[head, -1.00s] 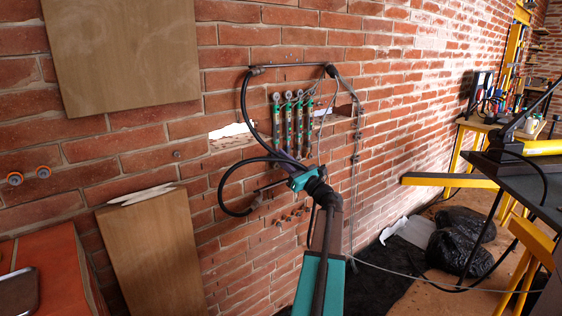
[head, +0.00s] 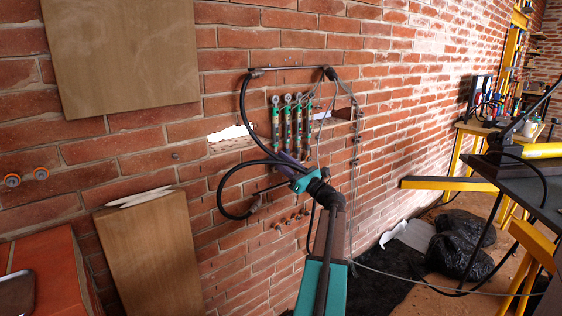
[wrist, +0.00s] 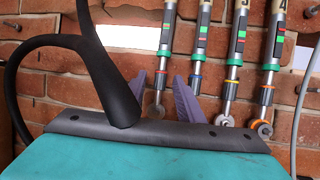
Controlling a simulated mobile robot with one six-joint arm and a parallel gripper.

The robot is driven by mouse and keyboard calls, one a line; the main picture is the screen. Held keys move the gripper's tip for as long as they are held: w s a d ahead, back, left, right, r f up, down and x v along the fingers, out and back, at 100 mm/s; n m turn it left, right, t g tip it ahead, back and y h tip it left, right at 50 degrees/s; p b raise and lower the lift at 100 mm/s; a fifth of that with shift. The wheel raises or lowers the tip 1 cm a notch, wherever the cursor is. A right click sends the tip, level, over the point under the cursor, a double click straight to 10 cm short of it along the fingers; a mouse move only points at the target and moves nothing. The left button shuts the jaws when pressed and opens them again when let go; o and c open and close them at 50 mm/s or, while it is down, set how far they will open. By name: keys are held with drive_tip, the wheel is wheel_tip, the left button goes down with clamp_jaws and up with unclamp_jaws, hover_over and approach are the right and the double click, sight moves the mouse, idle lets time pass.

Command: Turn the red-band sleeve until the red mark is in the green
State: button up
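Several slim grey rods with green bands hang side by side on the brick wall, seen in the head view and close up in the wrist view. The leftmost rod (wrist: 167,35) has a thin reddish band (wrist: 163,72) low on its sleeve; the others show blue, yellow and orange bands. Small red and green patches show in the rods' windows, too small to read exactly on the leftmost. My gripper (wrist: 162,90) is open, its two purple fingers below and in front of the leftmost rod's lower end, apart from each other. In the head view my gripper (head: 288,160) is at the rods' lower ends.
A black hose (wrist: 105,80) loops close in front at the left in the wrist view. A grey cable (head: 356,130) hangs right of the rods. A wooden board (head: 150,245) leans on the wall at left. Black bags (head: 462,240) lie on the floor at right.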

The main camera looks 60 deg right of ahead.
drive_tip(key=v, duration=1.3)
drive_tip(key=shift+s+f, duration=0.15)
drive_tip(key=shift+s, duration=0.2)
drive_tip(key=shift+s, duration=0.1)
